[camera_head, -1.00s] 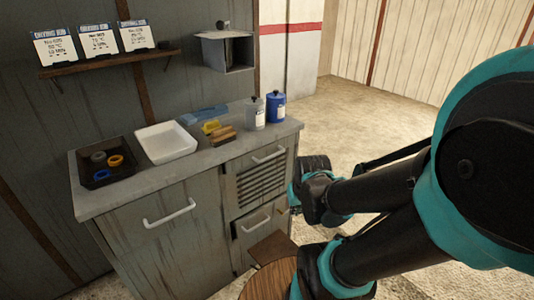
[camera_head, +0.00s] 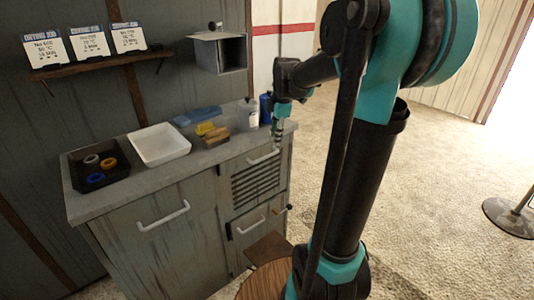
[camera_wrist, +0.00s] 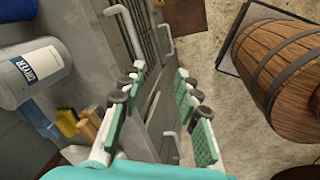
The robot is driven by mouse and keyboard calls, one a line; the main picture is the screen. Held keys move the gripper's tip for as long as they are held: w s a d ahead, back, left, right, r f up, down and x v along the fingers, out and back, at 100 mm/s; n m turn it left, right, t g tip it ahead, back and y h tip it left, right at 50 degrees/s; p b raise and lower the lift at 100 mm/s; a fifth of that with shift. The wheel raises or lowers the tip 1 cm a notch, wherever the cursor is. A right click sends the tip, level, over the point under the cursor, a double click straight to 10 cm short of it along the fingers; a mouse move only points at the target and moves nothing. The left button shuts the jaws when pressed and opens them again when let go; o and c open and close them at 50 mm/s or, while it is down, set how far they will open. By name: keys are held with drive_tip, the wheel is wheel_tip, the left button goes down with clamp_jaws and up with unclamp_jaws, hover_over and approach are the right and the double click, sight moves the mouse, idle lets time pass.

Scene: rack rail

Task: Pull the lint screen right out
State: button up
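No part is plainly marked as the lint screen. The grey cabinet (camera_head: 160,258) has a slatted vent (camera_head: 256,182) on its right front, an upper pale bar handle (camera_head: 263,158) above it and a lower pale bar handle (camera_head: 251,226) on a panel below it. These fronts look shut. My gripper (camera_head: 278,132) is by the counter's right front corner, just above and right of the upper handle. In the wrist view my gripper (camera_wrist: 163,98) is open and empty, its green-padded fingers spread over the cabinet front. A bar handle (camera_wrist: 171,147) shows between the lower fingers.
On the counter (camera_head: 200,168) are a dark tray (camera_head: 113,180) with rings, a white tray (camera_head: 163,158), sponges or brushes (camera_head: 214,137), a white bottle (camera_head: 248,117) and a blue one (camera_head: 265,106) close behind my gripper. A barrel (camera_wrist: 275,65) stands before the cabinet. A small knob (camera_head: 288,208) sticks out.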

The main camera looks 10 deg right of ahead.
sight(267, 156)
drive_tip(key=w+r+n, duration=0.4)
drive_tip(key=w+n, duration=0.2)
drive_tip(key=x, duration=1.1)
drive_tip(key=s+x, duration=0.1)
drive_tip(key=x, duration=0.5)
drive_tip(key=shift+a+f, duration=0.1)
drive_tip(key=shift+a, duration=0.05)
clamp_jaws()
